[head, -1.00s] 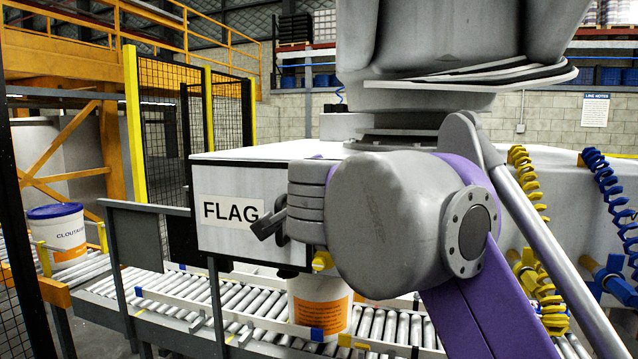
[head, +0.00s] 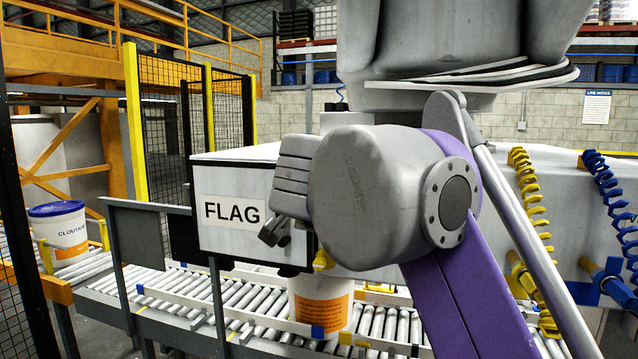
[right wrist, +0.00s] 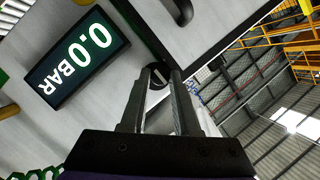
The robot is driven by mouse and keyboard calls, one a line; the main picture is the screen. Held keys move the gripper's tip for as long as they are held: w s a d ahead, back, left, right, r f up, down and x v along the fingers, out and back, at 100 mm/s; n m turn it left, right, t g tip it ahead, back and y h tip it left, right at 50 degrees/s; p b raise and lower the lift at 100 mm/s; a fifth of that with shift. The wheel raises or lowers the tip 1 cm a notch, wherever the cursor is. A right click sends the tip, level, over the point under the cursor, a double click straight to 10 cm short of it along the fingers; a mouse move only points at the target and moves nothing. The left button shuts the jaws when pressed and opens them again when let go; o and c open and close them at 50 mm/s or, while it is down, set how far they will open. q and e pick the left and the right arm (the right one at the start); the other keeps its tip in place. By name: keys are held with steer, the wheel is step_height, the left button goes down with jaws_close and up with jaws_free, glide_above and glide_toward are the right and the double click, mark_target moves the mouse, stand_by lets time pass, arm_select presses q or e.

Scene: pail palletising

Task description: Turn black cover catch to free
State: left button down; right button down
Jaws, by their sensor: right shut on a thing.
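The black cover catch (right wrist: 158,78) shows in the right wrist view as a small dark round piece with a pale mark, at the lower edge of a white panel. My right gripper (right wrist: 160,72) is shut on it, and the fingers hide part of it. In the head view my right gripper (head: 272,232) is at the right end of the white box front, beside the FLAG sign (head: 234,212). The catch is hidden there behind my wrist. My left gripper is in neither view.
A black handle (right wrist: 181,10) is close beyond the fingertips. A display (right wrist: 78,62) reads 0.0 BAR. A white pail (head: 320,302) stands on the roller conveyor (head: 200,305) under the box. A blue-lidded pail (head: 60,235) stands at left. Grey rail posts (head: 152,235) stand in front.

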steer(key=c, duration=0.7)
jaws_free()
steer(key=shift+o, duration=0.2)
steer(key=shift+s, duration=0.1)
steer(key=v, duration=1)
steer(key=shift+s+b, duration=0.3)
steer(key=shift+r, duration=0.1)
